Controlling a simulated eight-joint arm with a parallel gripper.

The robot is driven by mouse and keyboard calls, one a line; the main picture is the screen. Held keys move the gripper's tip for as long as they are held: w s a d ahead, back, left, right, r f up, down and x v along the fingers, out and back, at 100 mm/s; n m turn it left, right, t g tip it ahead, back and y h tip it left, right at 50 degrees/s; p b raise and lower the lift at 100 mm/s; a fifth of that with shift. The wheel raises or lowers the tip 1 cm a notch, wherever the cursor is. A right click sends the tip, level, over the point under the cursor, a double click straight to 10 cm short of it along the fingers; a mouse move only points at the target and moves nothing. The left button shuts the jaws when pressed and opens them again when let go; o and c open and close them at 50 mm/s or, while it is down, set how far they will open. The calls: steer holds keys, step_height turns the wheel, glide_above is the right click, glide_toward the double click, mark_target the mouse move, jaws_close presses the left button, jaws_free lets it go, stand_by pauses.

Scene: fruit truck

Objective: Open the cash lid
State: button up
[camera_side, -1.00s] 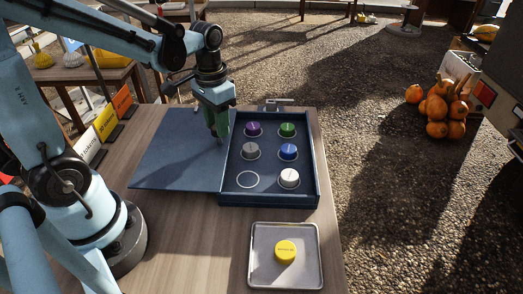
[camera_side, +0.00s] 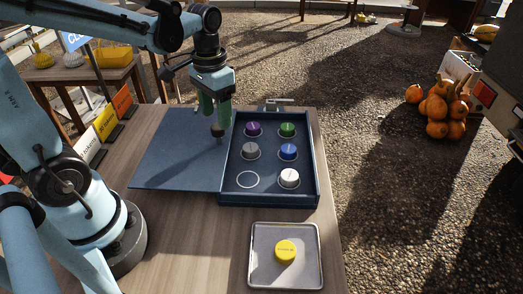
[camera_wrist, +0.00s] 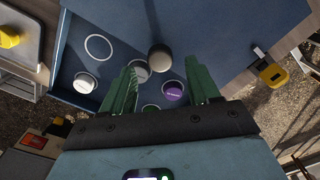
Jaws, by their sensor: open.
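The dark blue cash box (camera_side: 267,199) stands on the table with its lid (camera_side: 178,153) swung open to the left and lying flat. The lid and the open box also show in the wrist view, the lid (camera_wrist: 222,38) at the top. A round grey knob (camera_side: 217,131) sits on the lid close to the box; in the wrist view the knob (camera_wrist: 160,57) lies ahead of my fingertips. My gripper (camera_side: 213,118) is open just above the knob, apart from it as far as I can tell. The gripper's green fingers (camera_wrist: 161,78) show nothing held between them.
The box holds purple (camera_side: 253,129), green (camera_side: 287,130), grey (camera_side: 251,150), blue (camera_side: 288,152) and white (camera_side: 289,177) round pieces, with one empty ring (camera_side: 248,180). A grey tray (camera_side: 257,276) in front bears a yellow piece (camera_side: 286,251). Sign cards (camera_side: 106,122) stand at the table's left.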

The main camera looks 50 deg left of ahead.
step_height(320, 180, up, 9)
stand_by(0.4)
steer(key=s+d+f+t, duration=0.2)
steer(key=d+f+t, duration=0.3)
steer(key=f+t, duration=0.1)
steer(key=shift+f+t, duration=0.2)
steer(key=shift+t, duration=0.4)
